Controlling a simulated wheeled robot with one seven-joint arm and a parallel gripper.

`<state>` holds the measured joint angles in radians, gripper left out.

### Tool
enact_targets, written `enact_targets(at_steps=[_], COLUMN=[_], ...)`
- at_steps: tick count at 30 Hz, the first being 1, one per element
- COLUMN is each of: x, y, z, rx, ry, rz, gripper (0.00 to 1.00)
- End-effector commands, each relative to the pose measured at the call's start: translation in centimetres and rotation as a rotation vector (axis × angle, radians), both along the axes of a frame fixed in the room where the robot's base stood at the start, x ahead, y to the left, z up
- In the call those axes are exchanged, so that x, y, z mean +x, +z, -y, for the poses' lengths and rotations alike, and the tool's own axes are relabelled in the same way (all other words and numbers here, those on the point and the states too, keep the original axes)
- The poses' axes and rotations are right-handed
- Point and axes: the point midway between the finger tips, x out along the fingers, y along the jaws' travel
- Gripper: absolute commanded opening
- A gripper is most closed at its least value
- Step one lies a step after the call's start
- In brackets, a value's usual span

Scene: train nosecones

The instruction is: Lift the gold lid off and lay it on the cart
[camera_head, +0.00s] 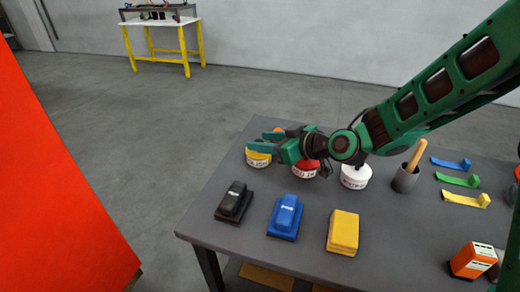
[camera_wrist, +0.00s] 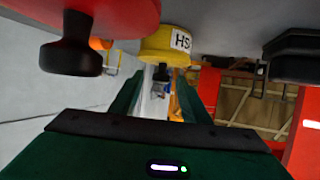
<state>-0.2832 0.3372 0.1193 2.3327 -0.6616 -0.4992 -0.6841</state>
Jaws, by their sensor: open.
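The gold lid (camera_head: 257,160) is a round yellow piece with a white label, at the far left corner of the dark grey cart top (camera_head: 205,213). In the wrist view the gold lid (camera_wrist: 163,47) shows at the top, just beyond and above the fingertips in the picture, with part of its label reading "HS". My gripper (camera_head: 265,142) is open and lies roughly level over the gold lid in the head view, hiding its upper part. In the wrist view nothing is between the fingers of my gripper (camera_wrist: 162,92). I cannot tell whether they touch the lid.
A red round piece (camera_head: 304,173), partly under my wrist, and a white one (camera_head: 355,178) stand right of the gold one. Black (camera_head: 234,201), blue (camera_head: 286,216) and yellow (camera_head: 343,231) blocks line the front. A grey cup (camera_head: 404,180) holds a wooden handle.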

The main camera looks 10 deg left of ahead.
Motion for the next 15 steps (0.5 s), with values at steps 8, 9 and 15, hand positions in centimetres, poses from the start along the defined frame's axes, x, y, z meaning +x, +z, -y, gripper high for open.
enact_targets(at_steps=[8, 9, 15], x=[0.99, 0.99, 1.02], y=[-0.82, -0.82, -0.8], z=[-1.57, -1.56, -1.47], rx=[0.0, 0.0, 0.0], ry=[-0.001, -0.001, -0.002], rz=[0.0, 0.0, 0.0], gripper=[0.42, 0.42, 0.26])
